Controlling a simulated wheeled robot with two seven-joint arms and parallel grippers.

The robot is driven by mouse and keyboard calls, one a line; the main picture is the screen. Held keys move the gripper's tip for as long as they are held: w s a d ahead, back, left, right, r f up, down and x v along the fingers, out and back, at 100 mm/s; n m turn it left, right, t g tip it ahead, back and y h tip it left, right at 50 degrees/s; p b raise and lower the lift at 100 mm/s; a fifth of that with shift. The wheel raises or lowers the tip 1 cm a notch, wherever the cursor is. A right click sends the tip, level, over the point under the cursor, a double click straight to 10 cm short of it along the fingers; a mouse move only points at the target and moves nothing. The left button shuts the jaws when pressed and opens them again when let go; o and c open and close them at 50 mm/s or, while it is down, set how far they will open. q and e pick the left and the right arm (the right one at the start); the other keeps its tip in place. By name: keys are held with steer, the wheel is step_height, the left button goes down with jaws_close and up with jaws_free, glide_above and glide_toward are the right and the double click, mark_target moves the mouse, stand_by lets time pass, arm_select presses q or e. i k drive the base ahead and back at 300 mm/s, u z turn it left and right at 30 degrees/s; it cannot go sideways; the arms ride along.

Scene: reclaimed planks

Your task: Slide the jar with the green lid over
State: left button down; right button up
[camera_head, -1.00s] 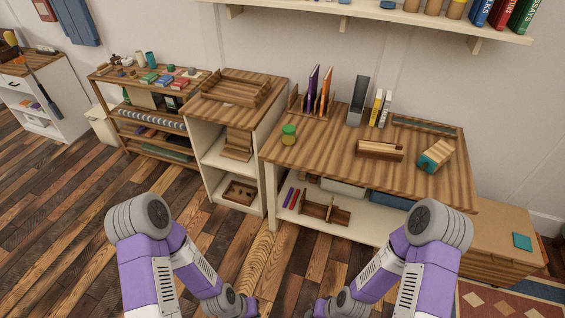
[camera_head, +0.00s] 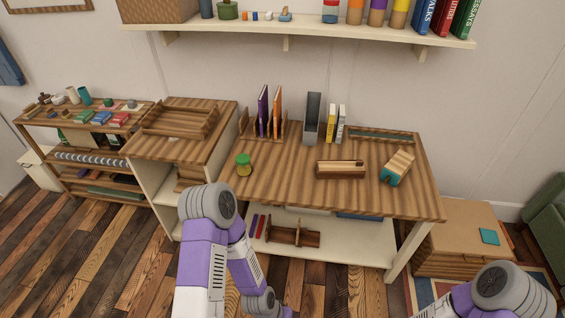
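The jar with the green lid (camera_head: 244,164) stands upright near the left end of the wooden table (camera_head: 285,185). Its lid is green and its body is yellowish. My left arm comes up in front of the table, with its elbow just below the jar in the picture, and nothing of mine touches the jar. The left arm bends down to the bottom edge, and its gripper is out of the picture. My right arm shows only at the bottom right corner, and its gripper is also out of the picture.
Upright books in a rack (camera_head: 268,115), a grey file holder (camera_head: 312,118), a wooden block (camera_head: 341,169) and a teal-and-wood block (camera_head: 397,167) share the table. Tabletop between jar and wooden block is clear.

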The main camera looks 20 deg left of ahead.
mark_target(245, 171)
steer(key=i, duration=1.05)
steer(key=u, duration=0.5)
